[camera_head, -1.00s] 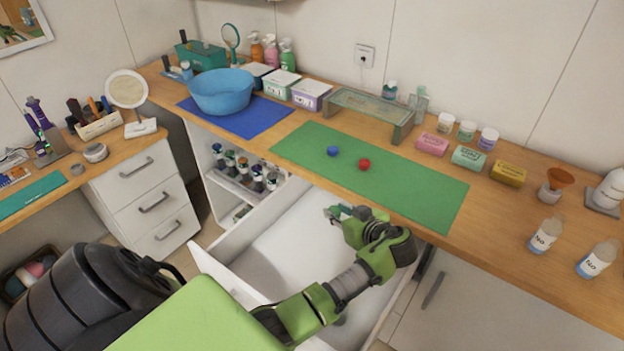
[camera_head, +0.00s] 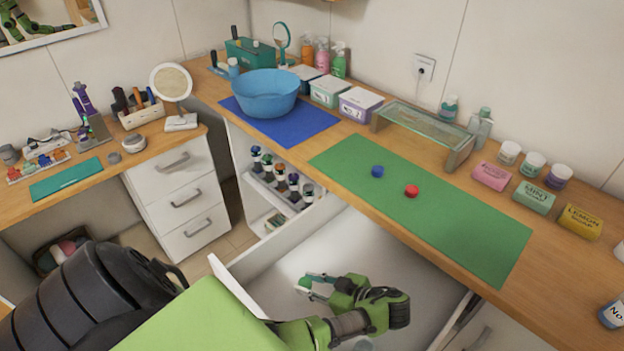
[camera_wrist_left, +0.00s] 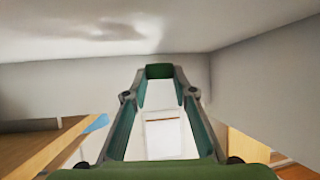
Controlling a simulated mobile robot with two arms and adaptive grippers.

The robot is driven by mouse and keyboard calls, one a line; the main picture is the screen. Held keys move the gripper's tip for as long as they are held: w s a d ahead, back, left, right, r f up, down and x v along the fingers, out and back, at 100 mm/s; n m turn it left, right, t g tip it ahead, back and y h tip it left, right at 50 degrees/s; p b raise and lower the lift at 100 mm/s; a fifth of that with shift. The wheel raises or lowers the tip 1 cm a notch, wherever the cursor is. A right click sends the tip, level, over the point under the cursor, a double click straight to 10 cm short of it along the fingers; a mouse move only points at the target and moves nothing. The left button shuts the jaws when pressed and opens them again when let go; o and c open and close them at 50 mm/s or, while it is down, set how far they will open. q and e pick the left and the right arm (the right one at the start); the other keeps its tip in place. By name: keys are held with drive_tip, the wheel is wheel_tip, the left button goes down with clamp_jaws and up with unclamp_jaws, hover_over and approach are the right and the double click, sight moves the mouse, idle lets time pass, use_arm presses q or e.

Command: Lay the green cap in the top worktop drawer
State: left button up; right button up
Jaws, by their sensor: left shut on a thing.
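My left gripper (camera_head: 308,286) is low in the open white drawer (camera_head: 345,228) below the worktop, reaching in from the right side of that drawer in the head view. Its fingers are shut on the green cap (camera_wrist_left: 159,71), which shows as a small dark green piece between the fingertips in the left wrist view. In the head view the cap (camera_head: 304,282) is tiny at the fingertips. I cannot tell whether it touches the drawer floor. My right gripper is not in view.
A green mat (camera_head: 440,205) with a blue cap (camera_head: 377,171) and a red cap (camera_head: 411,191) lies on the worktop above the drawer. A blue bowl (camera_head: 266,92) stands at the back left. The drawer's visible interior is mostly bare.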

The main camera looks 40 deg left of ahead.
use_arm(q)
drive_tip(key=shift+f, duration=1.9)
drive_tip(key=shift+f+b, duration=0.15)
drive_tip(key=shift+b, duration=0.25)
drive_tip(key=o, duration=0.7)
